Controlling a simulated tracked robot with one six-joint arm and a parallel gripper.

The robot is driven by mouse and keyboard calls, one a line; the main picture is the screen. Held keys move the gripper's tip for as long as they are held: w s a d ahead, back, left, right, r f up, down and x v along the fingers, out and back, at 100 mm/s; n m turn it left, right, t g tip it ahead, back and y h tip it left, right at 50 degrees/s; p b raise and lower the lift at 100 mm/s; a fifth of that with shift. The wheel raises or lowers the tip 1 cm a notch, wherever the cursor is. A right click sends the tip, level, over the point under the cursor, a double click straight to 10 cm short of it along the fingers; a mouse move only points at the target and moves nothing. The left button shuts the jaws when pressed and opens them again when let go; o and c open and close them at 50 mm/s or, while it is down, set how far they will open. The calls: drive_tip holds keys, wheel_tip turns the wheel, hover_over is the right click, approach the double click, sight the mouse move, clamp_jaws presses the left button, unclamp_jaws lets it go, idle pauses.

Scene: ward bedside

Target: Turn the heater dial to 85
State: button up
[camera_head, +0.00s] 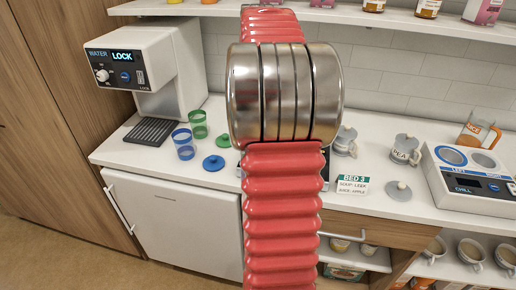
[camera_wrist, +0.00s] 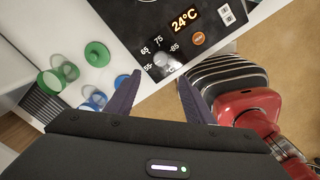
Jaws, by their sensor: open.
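In the wrist view the heater's black panel (camera_wrist: 128,22) carries a small grey dial (camera_wrist: 163,60) ringed by the marks 55, 65, 75 and 85. Its pointer is too small to read. The lit display (camera_wrist: 186,19) reads 24°C, and an orange button sits below it. My gripper (camera_wrist: 160,77) is open and empty, its two dark fingers pointing at the panel with the dial just beyond and between their tips. I cannot tell whether they touch it. In the head view my red arm hides most of the heater and the whole gripper.
A blue lid (camera_head: 213,162) and green and blue cups stand left of the heater, beside the water dispenser (camera_head: 150,65). To the right are a bed 3 card (camera_head: 352,187), grey cups, a grey lid (camera_head: 398,190) and a chill unit (camera_head: 470,185). A shelf (camera_head: 400,22) runs above.

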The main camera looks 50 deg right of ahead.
wheel_tip(320, 180, down, 14)
drive_tip(key=shift+r, duration=0.1)
idle(0.6)
drive_tip(key=shift+c, duration=0.3)
drive_tip(key=c, duration=0.9)
drive_tip(key=shift+w+d, duration=0.1)
drive_tip(key=shift+d, duration=0.05)
drive_tip(key=shift+c, duration=0.4)
drive_tip(key=shift+r, duration=0.1)
